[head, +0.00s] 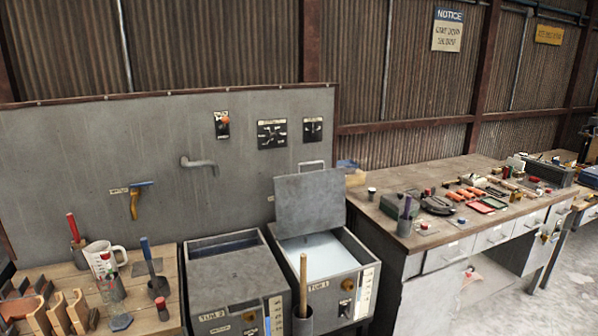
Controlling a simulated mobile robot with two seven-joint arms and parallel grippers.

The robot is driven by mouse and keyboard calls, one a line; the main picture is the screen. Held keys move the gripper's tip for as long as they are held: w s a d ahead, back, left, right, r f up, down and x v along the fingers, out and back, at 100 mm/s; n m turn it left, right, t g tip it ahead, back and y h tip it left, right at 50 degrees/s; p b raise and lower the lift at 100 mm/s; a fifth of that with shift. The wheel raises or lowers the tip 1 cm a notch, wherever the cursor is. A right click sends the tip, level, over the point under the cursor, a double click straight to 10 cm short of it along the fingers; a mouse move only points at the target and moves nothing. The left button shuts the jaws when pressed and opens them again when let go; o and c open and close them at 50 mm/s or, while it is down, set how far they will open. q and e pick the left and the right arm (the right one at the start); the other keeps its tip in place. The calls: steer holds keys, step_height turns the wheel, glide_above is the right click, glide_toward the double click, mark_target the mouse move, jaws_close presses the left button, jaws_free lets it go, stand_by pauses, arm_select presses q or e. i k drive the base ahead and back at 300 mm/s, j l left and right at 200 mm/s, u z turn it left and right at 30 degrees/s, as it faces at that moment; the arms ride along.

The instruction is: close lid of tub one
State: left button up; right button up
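Tub one (345,283) is the right-hand grey metal tub, with a "Tub 1" label on its front. Its lid (310,203) is a flat grey plate that stands raised at the back of the tub, tilted up, with a handle (312,165) at its upper edge. The tub's mouth is open and pale liquid (318,256) shows inside. Neither of my grippers is in view.
Tub two (225,318) stands to the left, its top mostly covered by a grey plate. A holder (303,320) with a wooden-handled tool stands before tub one. A cluttered workbench (445,235) is to the right, a wooden table (60,272) to the left. A tap (200,164) projects behind.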

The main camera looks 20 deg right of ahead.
mark_target(309, 203)
steer(key=z, duration=2.45)
steer(key=i+l+z, duration=0.2)
steer(key=i, duration=1.2)
steer(key=i+u, duration=0.1)
steer(key=i, duration=0.65)
steer(key=i+l+u, duration=0.1)
steer(key=i, duration=0.65)
steer(key=i+j+u, duration=0.1)
steer(key=i+u, duration=0.7)
steer(key=i+l+u, duration=0.1)
steer(key=i+u, duration=0.3)
steer(key=u, duration=0.4)
steer(key=i+u, duration=0.1)
steer(key=u, duration=0.35)
steer(key=l+u, duration=0.1)
steer(key=u, duration=0.7)
steer(key=i+l, duration=0.05)
steer(key=l, duration=0.05)
